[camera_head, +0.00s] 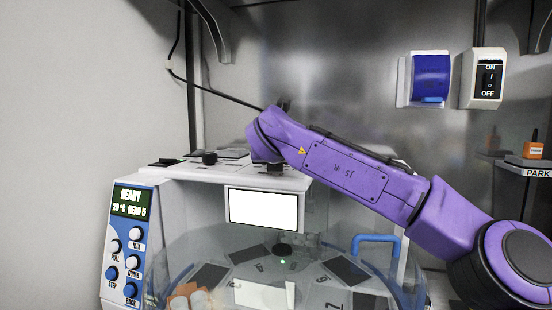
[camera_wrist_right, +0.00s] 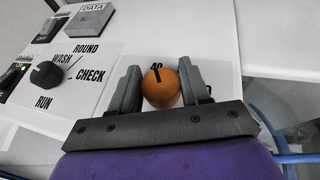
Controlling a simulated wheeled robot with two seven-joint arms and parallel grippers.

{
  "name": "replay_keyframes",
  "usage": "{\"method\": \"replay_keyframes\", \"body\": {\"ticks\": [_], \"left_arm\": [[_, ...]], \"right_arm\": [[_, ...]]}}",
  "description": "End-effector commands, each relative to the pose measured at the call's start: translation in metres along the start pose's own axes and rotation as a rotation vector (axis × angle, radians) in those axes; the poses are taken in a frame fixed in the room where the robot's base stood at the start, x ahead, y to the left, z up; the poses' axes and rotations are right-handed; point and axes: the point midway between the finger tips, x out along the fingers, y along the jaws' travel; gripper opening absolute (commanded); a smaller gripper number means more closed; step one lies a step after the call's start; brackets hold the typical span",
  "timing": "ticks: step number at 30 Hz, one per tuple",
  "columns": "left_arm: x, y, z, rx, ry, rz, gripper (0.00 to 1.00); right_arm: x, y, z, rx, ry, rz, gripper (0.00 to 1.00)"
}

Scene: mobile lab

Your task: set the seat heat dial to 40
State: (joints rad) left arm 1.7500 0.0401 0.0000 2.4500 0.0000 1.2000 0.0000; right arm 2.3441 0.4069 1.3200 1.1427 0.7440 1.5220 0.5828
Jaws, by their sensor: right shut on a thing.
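An orange dial (camera_wrist_right: 161,92) sits on the white top of the machine in the right wrist view. A black mark on it points up towards a partly hidden label that looks like "40". My right gripper (camera_wrist_right: 160,80) is shut on the dial, with a grey finger on each side. In the head view my purple right arm reaches in from the right, and my right gripper (camera_head: 275,169) is mostly hidden behind its wrist over the machine top. The dial cannot be made out there. My left gripper is in neither view.
A black knob (camera_wrist_right: 46,75) marked ROUND, WASH, CHECK and RUN is left of the dial. A grey DATA block (camera_wrist_right: 90,19) is behind it. The machine's front has a READY display (camera_head: 132,202) and several buttons. A glass-covered carousel (camera_head: 285,275) lies in front.

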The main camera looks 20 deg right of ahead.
Motion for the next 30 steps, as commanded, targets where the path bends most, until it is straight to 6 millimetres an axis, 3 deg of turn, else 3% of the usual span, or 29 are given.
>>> {"method": "replay_keyframes", "body": {"ticks": [19, 20, 21, 30], "left_arm": [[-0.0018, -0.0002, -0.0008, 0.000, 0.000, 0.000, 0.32], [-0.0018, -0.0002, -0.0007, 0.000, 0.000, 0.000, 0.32], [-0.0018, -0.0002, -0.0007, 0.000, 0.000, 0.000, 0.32], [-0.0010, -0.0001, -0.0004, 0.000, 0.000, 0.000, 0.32]], "right_arm": [[-0.0007, 0.0000, 0.0007, 0.020, -0.001, -0.044, 0.16], [-0.0007, 0.0000, 0.0007, 0.020, -0.001, -0.044, 0.56], [-0.0007, 0.0000, 0.0006, 0.019, -0.001, -0.044, 0.67], [-0.0022, 0.0001, 0.0002, 0.019, -0.001, -0.044, 0.67]]}}
